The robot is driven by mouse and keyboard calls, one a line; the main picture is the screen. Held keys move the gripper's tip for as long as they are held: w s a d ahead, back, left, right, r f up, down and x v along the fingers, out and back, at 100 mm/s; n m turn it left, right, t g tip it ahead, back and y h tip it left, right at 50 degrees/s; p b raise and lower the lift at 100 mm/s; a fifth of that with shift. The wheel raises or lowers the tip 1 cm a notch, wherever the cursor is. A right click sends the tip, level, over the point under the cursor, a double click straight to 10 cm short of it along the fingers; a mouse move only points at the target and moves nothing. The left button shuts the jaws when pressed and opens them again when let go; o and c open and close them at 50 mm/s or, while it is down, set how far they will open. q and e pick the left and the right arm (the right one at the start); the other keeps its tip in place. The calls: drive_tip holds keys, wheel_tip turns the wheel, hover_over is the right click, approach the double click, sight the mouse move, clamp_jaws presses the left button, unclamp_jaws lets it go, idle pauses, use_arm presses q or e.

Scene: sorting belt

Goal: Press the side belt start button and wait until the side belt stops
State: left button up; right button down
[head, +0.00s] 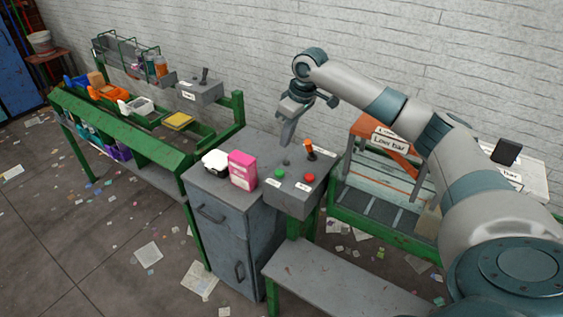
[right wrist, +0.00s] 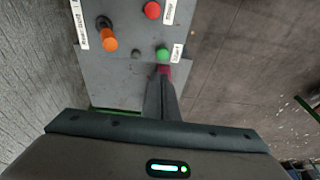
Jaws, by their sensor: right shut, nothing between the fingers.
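A grey control box (head: 287,197) on a green post carries a green button (head: 280,174), a red button (head: 309,178), an orange-topped lever (head: 308,148) and a small dark knob. Their white labels are too small to read. My right gripper (head: 287,142) is shut and empty, its fingers pointing down above the box's back left part. In the right wrist view, the shut fingertips (right wrist: 162,74) appear close to the green button (right wrist: 162,55); contact cannot be confirmed. The red button (right wrist: 152,10) and orange lever (right wrist: 109,40) lie beyond. My left gripper is out of view.
A pink box (head: 242,170) and a white-and-black item (head: 215,161) stand on the grey cabinet (head: 224,220) left of the controls. A green-framed bench (head: 130,140) with bins and another lever box (head: 199,92) is farther left. Papers litter the floor.

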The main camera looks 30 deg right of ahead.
drive_tip(key=p, duration=0.3)
approach(279, 171)
drive_tip(key=x, duration=0.5)
drive_tip(key=shift+w, duration=0.25)
drive_tip(key=shift+a+f+p, duration=0.1)
drive_tip(key=shift+f+p, duration=0.25)
drive_tip(key=shift+f, duration=0.25)
